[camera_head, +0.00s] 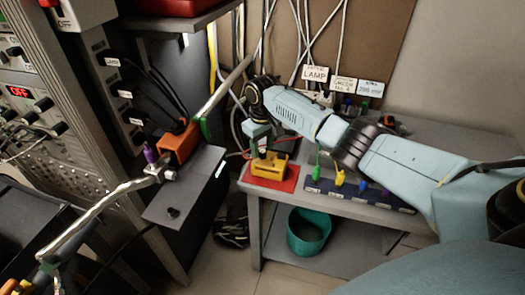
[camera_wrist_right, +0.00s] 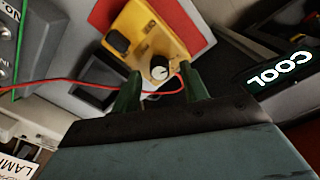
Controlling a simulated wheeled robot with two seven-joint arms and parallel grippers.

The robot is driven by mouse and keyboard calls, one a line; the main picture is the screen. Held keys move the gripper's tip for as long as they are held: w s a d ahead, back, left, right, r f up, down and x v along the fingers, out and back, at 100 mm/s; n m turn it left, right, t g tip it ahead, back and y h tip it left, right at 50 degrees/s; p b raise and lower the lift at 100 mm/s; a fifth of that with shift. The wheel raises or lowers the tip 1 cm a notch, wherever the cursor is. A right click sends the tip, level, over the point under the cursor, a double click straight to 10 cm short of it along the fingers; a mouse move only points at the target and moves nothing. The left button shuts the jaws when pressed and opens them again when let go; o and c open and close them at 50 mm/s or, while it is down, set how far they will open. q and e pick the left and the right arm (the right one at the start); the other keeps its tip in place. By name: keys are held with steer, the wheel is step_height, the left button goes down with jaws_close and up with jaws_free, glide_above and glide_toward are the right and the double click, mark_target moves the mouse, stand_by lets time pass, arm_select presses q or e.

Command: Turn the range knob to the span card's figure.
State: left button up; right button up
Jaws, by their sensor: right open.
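The yellow meter (camera_head: 268,166) sits on a red mat (camera_head: 286,181) at the left end of the grey bench. In the right wrist view the same yellow body (camera_wrist_right: 150,38) carries a small round knob (camera_wrist_right: 160,69) with a pale face and a dark pointer line, and a black part beside it. My right gripper (camera_head: 260,146) reaches down over the meter. Its green fingers (camera_wrist_right: 158,88) are open, one on each side below the knob, with no grip on it visible. My left gripper is out of view.
A dark strip (camera_head: 360,191) with coloured plugs lies right of the mat. A red lead (camera_wrist_right: 60,84) crosses near the fingers. A teal bin (camera_head: 308,232) stands under the bench. Equipment racks fill the left.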

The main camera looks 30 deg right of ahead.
steer(key=shift+f, duration=0.7)
jaws_close()
